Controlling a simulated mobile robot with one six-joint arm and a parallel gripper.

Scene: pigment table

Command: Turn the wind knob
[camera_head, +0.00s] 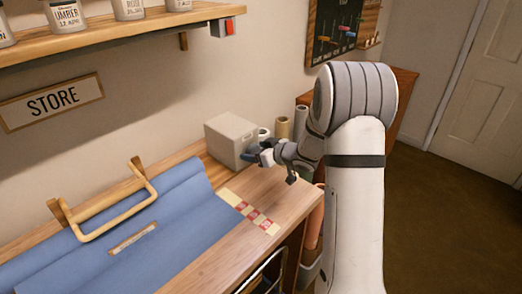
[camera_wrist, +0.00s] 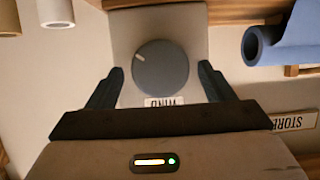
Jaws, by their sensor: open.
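The wind knob is a round dark grey dial (camera_wrist: 160,67) on the pale face of a box, seen large in the wrist view. A short white mark on it points to the upper left there. A WIND label (camera_wrist: 165,102) shows upside down beside it. My gripper (camera_wrist: 160,74) is open, with one dark finger on each side of the knob; gaps show between the fingers and the dial, and nothing is held. In the head view the grey box (camera_head: 229,135) stands at the back of the bench, with my gripper close to its right side.
Blue cloth (camera_head: 190,215) and a wooden handle frame (camera_head: 110,205) cover the bench's left part. A red-and-cream strip (camera_head: 250,212) lies on the bench (camera_head: 285,195). Rolls (camera_head: 283,127) stand behind my wrist. A shelf with jars (camera_head: 110,42) hangs above.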

